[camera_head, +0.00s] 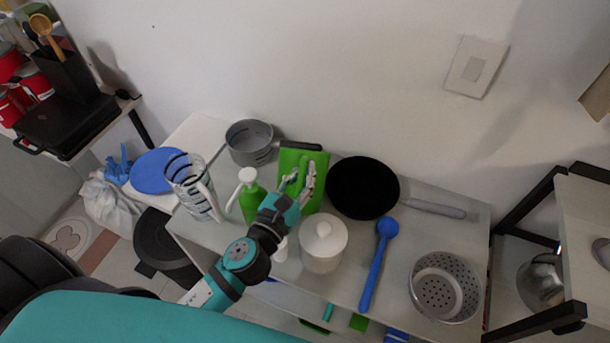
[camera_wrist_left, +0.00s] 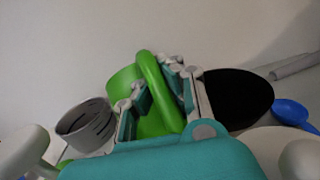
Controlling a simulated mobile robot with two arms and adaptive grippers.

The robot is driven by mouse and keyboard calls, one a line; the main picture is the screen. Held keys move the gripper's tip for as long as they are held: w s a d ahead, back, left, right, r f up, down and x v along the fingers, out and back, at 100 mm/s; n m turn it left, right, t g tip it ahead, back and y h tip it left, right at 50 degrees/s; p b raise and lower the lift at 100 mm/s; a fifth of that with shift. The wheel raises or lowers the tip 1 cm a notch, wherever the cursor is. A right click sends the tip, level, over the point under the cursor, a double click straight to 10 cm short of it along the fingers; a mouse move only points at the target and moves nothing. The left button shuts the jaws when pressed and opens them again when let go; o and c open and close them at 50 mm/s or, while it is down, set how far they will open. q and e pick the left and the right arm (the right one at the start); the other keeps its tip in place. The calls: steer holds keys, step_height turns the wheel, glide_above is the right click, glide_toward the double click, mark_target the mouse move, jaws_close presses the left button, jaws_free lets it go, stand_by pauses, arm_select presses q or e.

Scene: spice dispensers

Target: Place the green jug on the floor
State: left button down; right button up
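The green jug (camera_head: 290,160) stands on the table near the wall, behind my left gripper (camera_head: 299,180). In the left wrist view the jug (camera_wrist_left: 122,84) shows its handle (camera_wrist_left: 153,75) rising between the two fingers of my left gripper (camera_wrist_left: 158,88). The fingers are apart, with gaps visible beside the handle, so the gripper looks open around it. The jug's lower part is hidden by the gripper. My right gripper is not in view.
A grey pot (camera_head: 249,148), black pan (camera_head: 361,188), green pump bottle (camera_head: 249,203), clear striped pitcher (camera_head: 190,190) and white lidded jar (camera_head: 322,251) crowd the table around the jug. Floor (camera_head: 118,246) shows at left beside a black bin (camera_head: 160,243) and white bag (camera_head: 108,202).

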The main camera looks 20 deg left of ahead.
arm_select(q)
steer(key=shift+f, duration=0.1)
steer(key=c, duration=1.5)
jaws_free()
